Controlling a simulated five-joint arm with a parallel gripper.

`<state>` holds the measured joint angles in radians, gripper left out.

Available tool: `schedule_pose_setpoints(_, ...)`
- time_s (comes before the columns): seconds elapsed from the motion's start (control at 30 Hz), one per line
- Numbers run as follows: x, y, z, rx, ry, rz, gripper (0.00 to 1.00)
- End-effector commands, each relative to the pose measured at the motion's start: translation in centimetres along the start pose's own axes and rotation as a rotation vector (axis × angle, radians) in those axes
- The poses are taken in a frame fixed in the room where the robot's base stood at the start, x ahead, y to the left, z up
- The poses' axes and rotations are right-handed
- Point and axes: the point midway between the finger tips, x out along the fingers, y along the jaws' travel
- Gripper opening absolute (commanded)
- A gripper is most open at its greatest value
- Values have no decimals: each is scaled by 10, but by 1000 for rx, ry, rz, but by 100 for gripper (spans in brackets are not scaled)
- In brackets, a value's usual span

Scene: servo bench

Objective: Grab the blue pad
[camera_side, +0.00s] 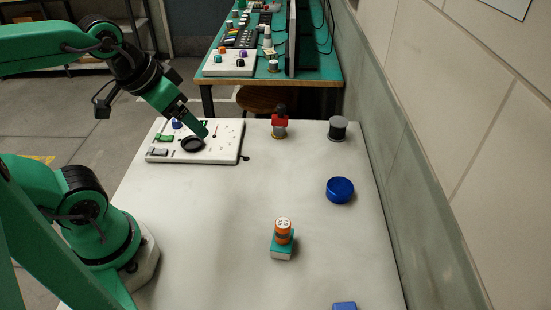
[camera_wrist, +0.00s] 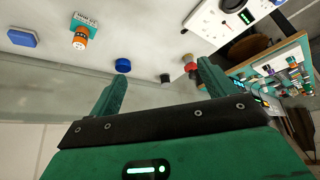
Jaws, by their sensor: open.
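A flat blue pad with cut corners (camera_wrist: 23,37) lies on the white table at the upper left of the wrist view. In the side view only a sliver of the blue pad (camera_side: 344,306) shows at the bottom edge. My gripper (camera_side: 203,130) is above the white panel at the far left, well away from both blue things. In the wrist view my gripper (camera_wrist: 160,76) has its fingers spread, with nothing held.
The white panel (camera_side: 225,148) bears knobs and switches. An orange-topped piece on a teal-and-white block (camera_side: 283,240) stands between the table's middle and the pad. A red-and-black piece (camera_side: 279,122) and grey cylinder (camera_side: 338,129) stand at the back. A wall runs along the right.

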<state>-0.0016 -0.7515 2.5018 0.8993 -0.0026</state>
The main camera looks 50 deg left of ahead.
Motion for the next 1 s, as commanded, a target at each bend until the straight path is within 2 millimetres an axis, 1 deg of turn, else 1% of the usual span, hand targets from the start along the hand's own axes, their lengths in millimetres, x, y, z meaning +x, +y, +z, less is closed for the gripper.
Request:
schedule_pose_setpoints(0.37, 0, 2, -2, 8, -3, 4, 82)
schedule_pose_setpoints(0.57, 4, 13, -14, 37, -28, 25, 82)
schedule_pose_setpoints(0.67, 7, 24, -24, 64, -50, 43, 82)
schedule_pose_setpoints(0.77, 13, 40, -35, 98, -78, 65, 82)
schedule_pose_setpoints(1.0, 31, 87, -61, 187, -149, 112, 82)
